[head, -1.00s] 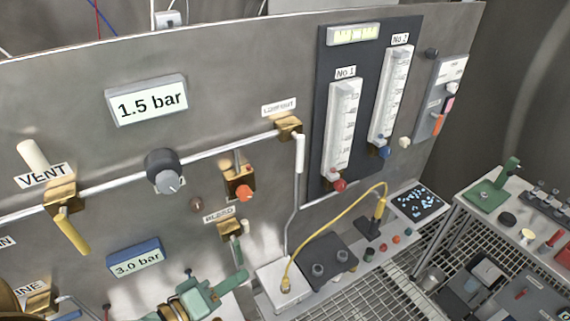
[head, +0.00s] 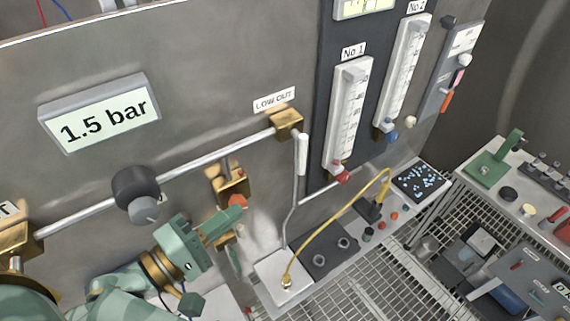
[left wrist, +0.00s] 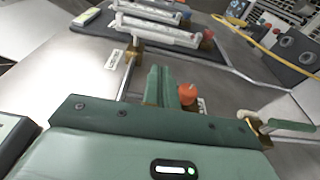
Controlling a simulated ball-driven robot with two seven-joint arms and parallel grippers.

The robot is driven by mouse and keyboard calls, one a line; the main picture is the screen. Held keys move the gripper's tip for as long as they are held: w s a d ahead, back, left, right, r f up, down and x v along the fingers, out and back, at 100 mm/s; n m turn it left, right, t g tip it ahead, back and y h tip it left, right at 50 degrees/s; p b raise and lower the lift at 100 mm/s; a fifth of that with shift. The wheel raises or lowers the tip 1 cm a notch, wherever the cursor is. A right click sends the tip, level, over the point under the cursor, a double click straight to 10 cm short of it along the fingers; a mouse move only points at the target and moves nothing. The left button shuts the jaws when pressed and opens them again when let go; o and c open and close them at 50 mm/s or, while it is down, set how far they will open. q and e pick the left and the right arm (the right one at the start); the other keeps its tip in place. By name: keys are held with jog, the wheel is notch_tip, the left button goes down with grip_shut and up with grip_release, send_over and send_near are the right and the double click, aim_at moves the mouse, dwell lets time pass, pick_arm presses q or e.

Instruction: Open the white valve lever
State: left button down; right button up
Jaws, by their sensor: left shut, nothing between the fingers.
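The white lever (head: 303,154) hangs down from the brass LOW OUT valve (head: 286,123) on the steel panel, beside the thin pipe. My left gripper (head: 232,215) is shut and empty, left of and below the lever and clearly apart from it. Its fingertips are close to an orange knob (head: 238,201) on a brass valve; whether they touch it I cannot tell. In the left wrist view the shut fingers (left wrist: 171,86) point towards the panel, with the orange knob (left wrist: 188,94) beside them. My right gripper is not in view.
A grey round knob (head: 140,193) sits on the panel left of the gripper. The No 1 flow tube (head: 348,118) with a red knob stands right of the lever. A yellow cable (head: 335,214) arches below. A bench with tools (head: 535,200) is at the right.

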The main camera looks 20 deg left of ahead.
pick_arm(q)
jog(key=b, duration=0.1)
send_near(299, 164)
jog(key=p+x, duration=0.1)
jog(key=x, duration=0.4)
jog(key=shift+w+d+r+p, duration=0.15)
jog(key=shift+w+p, duration=0.1)
jog(key=shift+p, duration=0.1)
jog(key=shift+w+d, duration=0.35)
jog(key=shift+w, duration=0.2)
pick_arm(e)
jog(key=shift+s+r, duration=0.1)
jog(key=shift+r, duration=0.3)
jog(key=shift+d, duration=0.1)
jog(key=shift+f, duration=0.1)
